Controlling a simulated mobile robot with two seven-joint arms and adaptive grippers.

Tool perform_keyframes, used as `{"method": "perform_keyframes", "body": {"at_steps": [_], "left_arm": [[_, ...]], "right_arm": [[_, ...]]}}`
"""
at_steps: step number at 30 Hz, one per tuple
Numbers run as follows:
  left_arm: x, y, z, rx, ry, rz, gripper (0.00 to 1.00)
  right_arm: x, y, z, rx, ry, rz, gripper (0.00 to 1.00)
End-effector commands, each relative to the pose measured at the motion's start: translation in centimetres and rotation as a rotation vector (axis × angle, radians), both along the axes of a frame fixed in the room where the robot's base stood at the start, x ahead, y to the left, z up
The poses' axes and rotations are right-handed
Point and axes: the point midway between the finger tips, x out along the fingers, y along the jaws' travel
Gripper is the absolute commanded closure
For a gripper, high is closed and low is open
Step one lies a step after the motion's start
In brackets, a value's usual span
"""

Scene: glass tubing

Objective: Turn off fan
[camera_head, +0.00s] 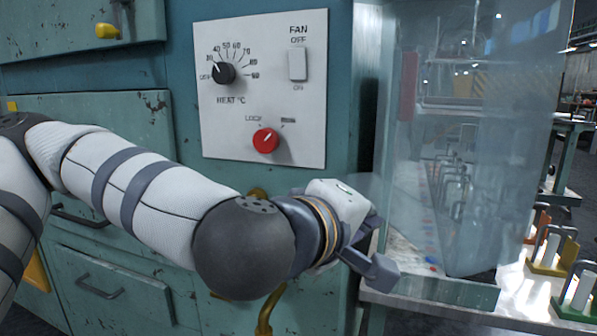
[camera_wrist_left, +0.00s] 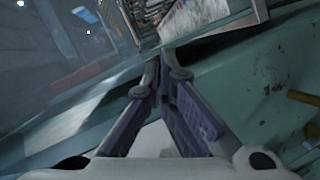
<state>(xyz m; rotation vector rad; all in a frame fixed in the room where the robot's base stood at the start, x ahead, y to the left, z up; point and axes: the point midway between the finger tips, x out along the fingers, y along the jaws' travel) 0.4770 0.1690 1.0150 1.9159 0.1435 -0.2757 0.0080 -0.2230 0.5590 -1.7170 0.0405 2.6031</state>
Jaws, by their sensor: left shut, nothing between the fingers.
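The fan switch (camera_head: 297,65) is a white rocker on the white control panel (camera_head: 225,140) in the head view, with FAN and OFF printed above it and ON below. I cannot tell which way it is pressed. My left gripper (camera_head: 384,270) is below and to the right of the panel, apart from it and well below the switch. Its fingers are shut and empty; they meet at the tips in the left wrist view (camera_wrist_left: 160,72). The switch does not show in the wrist view. My right gripper is in neither view.
A black heat knob (camera_head: 223,73) and a red knob (camera_head: 265,141) share the panel. A clear glass enclosure (camera_head: 480,170) stands right of the teal cabinet (camera_head: 340,60), close to my left gripper. Colored racks (camera_head: 555,250) stand at the far right. The space before the panel is free.

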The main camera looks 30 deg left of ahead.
Motion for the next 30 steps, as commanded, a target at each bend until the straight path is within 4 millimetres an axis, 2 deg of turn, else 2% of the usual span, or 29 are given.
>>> {"method": "perform_keyframes", "body": {"at_steps": [1, 3, 6, 9, 13, 22, 26, 30], "left_arm": [[-0.4, 2.4, 4.1, -0.068, -0.091, 0.07, 1.0], [-2.3, 5.7, 9.8, -0.152, -0.209, 0.154, 1.0], [-5.4, 9.4, 15.1, -0.246, -0.328, 0.236, 1.0], [-7.7, 11.5, 17.6, -0.299, -0.393, 0.278, 1.0], [-8.6, 12.2, 18.5, -0.318, -0.418, 0.292, 1.0], [-8.3, 12.2, 18.7, -0.316, -0.416, 0.291, 1.0], [-7.1, 12.5, 19.6, -0.317, -0.422, 0.291, 1.0], [-5.5, 12.9, 20.5, -0.318, -0.43, 0.292, 1.0]], "right_arm": [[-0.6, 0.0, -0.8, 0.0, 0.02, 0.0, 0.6], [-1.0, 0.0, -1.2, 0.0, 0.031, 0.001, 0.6], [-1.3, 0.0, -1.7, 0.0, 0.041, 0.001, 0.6], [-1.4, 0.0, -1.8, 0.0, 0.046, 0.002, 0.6], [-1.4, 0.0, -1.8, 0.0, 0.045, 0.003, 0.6], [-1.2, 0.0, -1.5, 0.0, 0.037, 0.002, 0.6], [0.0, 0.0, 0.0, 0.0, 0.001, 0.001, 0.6], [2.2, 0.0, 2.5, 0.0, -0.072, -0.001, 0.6]]}}
